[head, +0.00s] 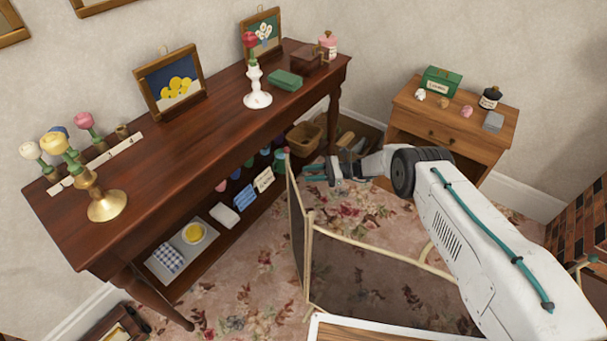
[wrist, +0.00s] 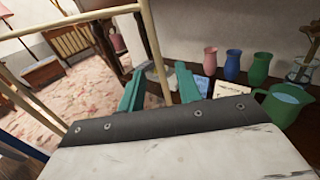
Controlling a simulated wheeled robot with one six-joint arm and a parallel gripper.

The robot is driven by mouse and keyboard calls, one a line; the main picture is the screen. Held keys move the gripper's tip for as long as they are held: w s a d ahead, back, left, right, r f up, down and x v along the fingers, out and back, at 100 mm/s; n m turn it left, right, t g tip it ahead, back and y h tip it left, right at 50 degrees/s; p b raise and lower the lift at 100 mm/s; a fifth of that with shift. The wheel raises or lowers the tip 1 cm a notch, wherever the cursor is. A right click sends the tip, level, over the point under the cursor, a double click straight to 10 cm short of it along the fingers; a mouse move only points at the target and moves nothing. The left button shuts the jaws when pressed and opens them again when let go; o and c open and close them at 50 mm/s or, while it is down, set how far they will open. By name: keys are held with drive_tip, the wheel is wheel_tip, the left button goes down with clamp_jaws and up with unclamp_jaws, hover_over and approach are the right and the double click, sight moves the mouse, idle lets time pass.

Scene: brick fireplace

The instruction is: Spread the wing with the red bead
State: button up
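The folding screen has a cream frame and dark mesh. Its front panel (head: 375,270) stands on the rug, and a wing (head: 297,225) at its left is folded back and seen nearly edge-on. A small reddish bead (head: 287,151) tops the wing's far post. My gripper (head: 306,171) is just right of that post, a little below the bead, with its teal fingers apart. In the wrist view the open fingers (wrist: 160,82) show a cream post (wrist: 151,45) between or beyond them. I cannot tell whether they touch it.
A long dark table (head: 190,130) stands left, its lower shelf holding vases and a green jug (wrist: 280,103). A small wooden cabinet (head: 455,120) stands behind my arm. A basket (head: 303,138) sits near the wall. Floral rug (head: 255,280) is clear between table and screen.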

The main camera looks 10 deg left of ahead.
drive_tip(key=shift+v, duration=2.3)
